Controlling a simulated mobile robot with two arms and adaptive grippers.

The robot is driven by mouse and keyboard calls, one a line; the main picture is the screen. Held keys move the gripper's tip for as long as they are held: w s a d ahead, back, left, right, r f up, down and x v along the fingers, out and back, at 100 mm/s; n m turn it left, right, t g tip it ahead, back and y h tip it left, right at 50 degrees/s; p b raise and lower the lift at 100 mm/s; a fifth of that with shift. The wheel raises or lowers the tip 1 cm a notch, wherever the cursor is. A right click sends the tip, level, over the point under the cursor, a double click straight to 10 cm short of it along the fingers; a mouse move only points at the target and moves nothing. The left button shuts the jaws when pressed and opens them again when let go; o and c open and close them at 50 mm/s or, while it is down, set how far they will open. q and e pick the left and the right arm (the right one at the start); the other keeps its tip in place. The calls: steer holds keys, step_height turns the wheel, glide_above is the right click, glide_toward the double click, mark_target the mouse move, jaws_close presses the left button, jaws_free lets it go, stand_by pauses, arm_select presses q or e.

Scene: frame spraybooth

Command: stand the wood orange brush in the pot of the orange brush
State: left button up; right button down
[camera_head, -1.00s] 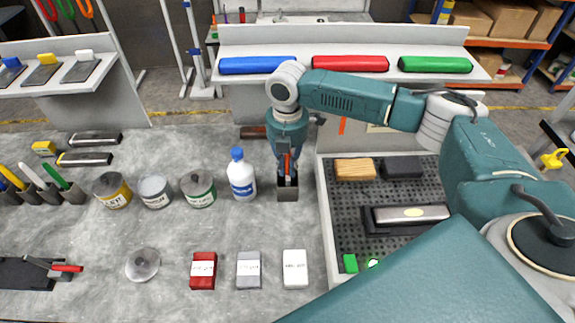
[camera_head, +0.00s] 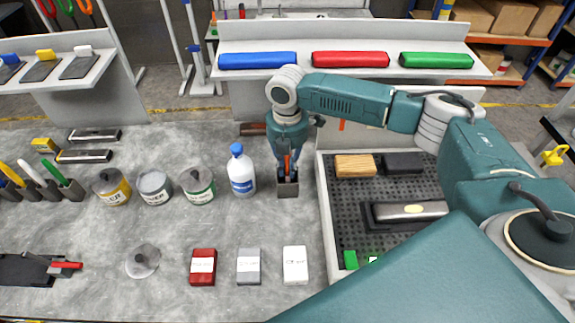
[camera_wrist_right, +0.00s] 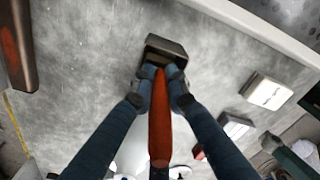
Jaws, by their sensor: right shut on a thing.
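The wood orange brush (camera_head: 287,164) is upright in my right gripper (camera_head: 287,172), its orange-red handle also showing in the right wrist view (camera_wrist_right: 160,125). My right gripper is shut on it, with the two fingertips (camera_wrist_right: 160,92) on either side. The dark square pot (camera_head: 288,190) stands on the grey bench directly under the gripper, and its rim shows beyond the fingertips in the wrist view (camera_wrist_right: 165,45). The brush's lower end is at the pot's mouth; the fingers hide how far in it is. My left gripper is not in view.
A white and blue bottle (camera_head: 241,171) stands just left of the pot. The grey tray (camera_head: 325,215) has its wall close on the right. Several cans (camera_head: 198,186) and pots with other brushes (camera_head: 70,190) stand further left.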

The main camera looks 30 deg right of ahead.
steer(key=c, duration=1.6)
jaws_free()
steer(key=shift+c, duration=0.2)
steer(key=shift+r, duration=0.15)
step_height(320, 180, up, 12)
steer(key=shift+f, duration=0.1)
steer(key=shift+f, duration=0.1)
